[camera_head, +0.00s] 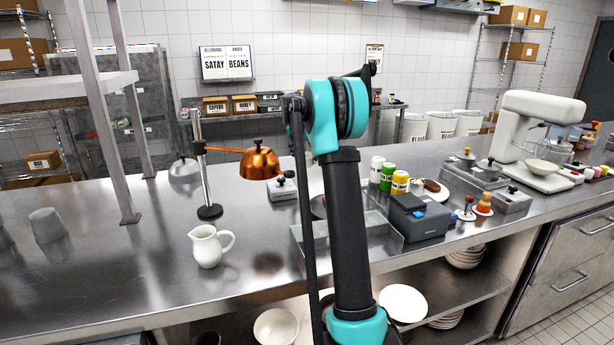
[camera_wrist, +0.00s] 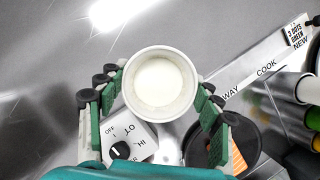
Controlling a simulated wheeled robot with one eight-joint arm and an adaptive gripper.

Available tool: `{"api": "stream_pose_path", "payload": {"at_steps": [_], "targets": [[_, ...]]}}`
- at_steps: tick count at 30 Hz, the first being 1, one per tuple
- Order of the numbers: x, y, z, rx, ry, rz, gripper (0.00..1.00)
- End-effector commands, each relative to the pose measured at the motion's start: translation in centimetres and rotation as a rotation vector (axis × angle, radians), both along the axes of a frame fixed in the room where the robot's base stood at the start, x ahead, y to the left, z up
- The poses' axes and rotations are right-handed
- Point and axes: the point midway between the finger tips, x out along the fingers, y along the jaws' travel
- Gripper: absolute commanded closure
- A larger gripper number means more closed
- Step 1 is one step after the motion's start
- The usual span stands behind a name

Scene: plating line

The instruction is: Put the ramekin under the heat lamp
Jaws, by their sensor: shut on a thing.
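The ramekin (camera_wrist: 160,82) is a round white cup with a pale, creamy inside, in the middle of the wrist view. My gripper (camera_wrist: 158,100) is shut on it, with a green-padded finger on each side. It is above the steel counter; the height is hard to tell. In the head view my arm hides both the gripper and the ramekin. The heat lamp has a copper shade (camera_head: 259,163) on a chrome post with a round black base (camera_head: 209,211). The shade hangs over the counter left of my arm. The lamp is not clearly visible in the wrist view.
A knob box (camera_wrist: 133,137) lies below the ramekin in the wrist view, beside a dark round dish (camera_wrist: 194,146). A white jug (camera_head: 208,248) stands in front of the lamp. A grey cup (camera_head: 47,225) is far left. Jars and a grey box (camera_head: 420,216) crowd the right.

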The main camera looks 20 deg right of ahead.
Motion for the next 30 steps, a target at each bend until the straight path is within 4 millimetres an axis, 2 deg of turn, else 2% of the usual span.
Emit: {"api": "stream_pose_path", "payload": {"at_steps": [1, 4, 13, 20, 30], "targets": [[0.0, 0.0, -1.1, 0.0, 0.0, 0.0, 0.69], [0.0, 0.0, -2.7, 0.0, 0.0, 0.0, 0.69], [0.0, 0.0, -4.8, 0.0, 0.0, 0.0, 0.69], [0.0, 0.0, -7.6, 0.0, 0.0, 0.0, 0.69], [0.0, 0.0, -7.9, 0.0, 0.0, 0.0, 0.69]]}}
